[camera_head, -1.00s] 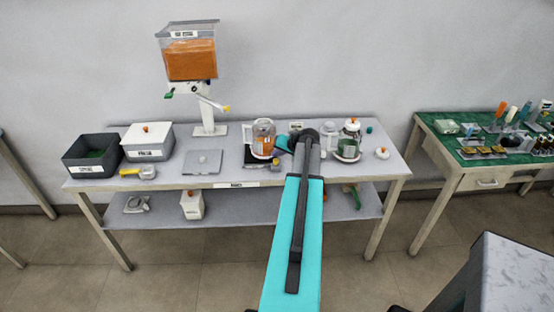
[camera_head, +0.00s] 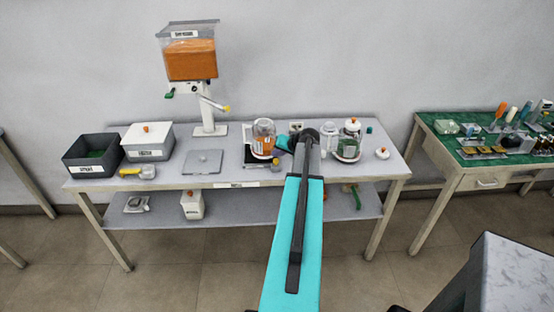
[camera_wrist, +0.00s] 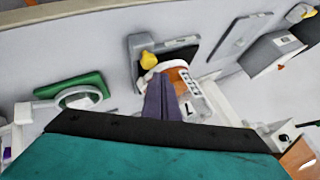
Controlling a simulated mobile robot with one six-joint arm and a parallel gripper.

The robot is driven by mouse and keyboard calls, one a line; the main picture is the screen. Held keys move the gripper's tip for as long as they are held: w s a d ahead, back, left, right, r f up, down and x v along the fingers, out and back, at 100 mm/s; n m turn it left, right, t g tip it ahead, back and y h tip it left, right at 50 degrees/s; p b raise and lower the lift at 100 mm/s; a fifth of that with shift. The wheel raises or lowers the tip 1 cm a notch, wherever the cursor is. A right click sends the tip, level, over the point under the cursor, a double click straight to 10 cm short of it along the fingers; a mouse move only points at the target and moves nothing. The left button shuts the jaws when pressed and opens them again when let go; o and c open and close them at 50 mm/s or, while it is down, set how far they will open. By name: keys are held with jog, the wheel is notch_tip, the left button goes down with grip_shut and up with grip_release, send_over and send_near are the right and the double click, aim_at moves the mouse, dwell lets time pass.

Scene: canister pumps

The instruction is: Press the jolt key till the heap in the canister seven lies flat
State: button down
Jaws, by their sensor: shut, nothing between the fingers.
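A clear canister (camera_head: 263,138) with orange contents stands on a dark pad (camera_head: 250,160) near the middle of the table. Its number is not legible, and I cannot tell whether its heap is level. In the wrist view the canister (camera_wrist: 178,72) shows a white rim and a label. A yellow knob (camera_wrist: 148,60) sits beside it, and also shows at the pad's front right in the head view (camera_head: 275,162). It may be the jolt key.
A hopper (camera_head: 192,60) with orange fill stands behind left. A dark bin (camera_head: 90,155), a white lidded box (camera_head: 147,143) and a grey plate (camera_head: 203,162) are on the left. Another canister (camera_head: 349,142) stands right of my arm. A second table (camera_head: 440,130) is at right.

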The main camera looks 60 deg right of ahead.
jog(key=shift+s+f+b, duration=0.1)
jog(key=shift+f+b, duration=1.05)
jog(key=shift+b, duration=0.05)
dwell(1.6)
jog(key=shift+r, duration=0.2)
jog(key=shift+r+p, duration=0.35)
jog(key=shift+r, duration=0.6)
notch_tip(320, 180, up, 5)
jog(key=shift+p, duration=0.8)
dwell(0.9)
